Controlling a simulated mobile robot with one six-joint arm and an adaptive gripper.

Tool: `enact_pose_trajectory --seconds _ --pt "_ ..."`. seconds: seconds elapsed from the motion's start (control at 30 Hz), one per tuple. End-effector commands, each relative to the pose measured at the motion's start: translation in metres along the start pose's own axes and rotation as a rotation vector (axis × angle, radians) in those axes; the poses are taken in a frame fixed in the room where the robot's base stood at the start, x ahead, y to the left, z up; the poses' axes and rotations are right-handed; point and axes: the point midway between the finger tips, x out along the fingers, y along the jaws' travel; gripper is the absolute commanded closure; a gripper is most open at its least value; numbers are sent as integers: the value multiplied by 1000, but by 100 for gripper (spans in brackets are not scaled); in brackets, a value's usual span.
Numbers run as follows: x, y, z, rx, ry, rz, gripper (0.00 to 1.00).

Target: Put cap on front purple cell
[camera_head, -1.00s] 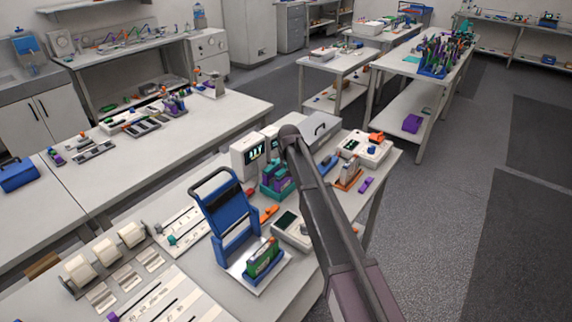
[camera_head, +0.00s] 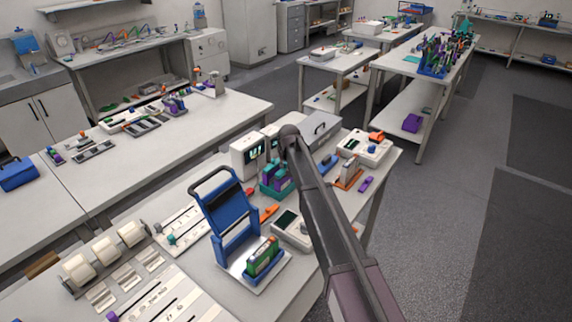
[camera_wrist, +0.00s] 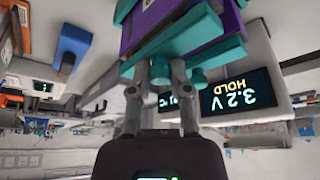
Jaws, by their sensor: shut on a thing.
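A purple cell (camera_wrist: 185,25) with a teal base shows upside down at the top of the wrist view. In the head view, purple cells (camera_head: 283,181) stand in a teal holder (camera_head: 268,192) on the bench, just below my gripper. In the wrist view my gripper (camera_wrist: 158,72) is shut on a teal piece (camera_wrist: 160,64), which looks like the cap, close against the purple cell. Whether the cap is seated on the cell I cannot tell. In the head view my arm hides part of this area.
A white meter (camera_wrist: 245,95) reading 3.2 V HOLD stands close beside the cells. A blue stand (camera_head: 228,215), a green cell in a blue tray (camera_head: 262,277) and an orange-based holder (camera_head: 348,184) are nearby on the bench. The aisle floor at right is clear.

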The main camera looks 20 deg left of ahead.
Motion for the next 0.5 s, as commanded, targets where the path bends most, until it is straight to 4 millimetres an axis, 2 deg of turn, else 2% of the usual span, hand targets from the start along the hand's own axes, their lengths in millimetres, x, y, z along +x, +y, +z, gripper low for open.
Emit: enact_pose_trajectory --seconds 0.5 --pt "6 0 2 0 0 0 100"
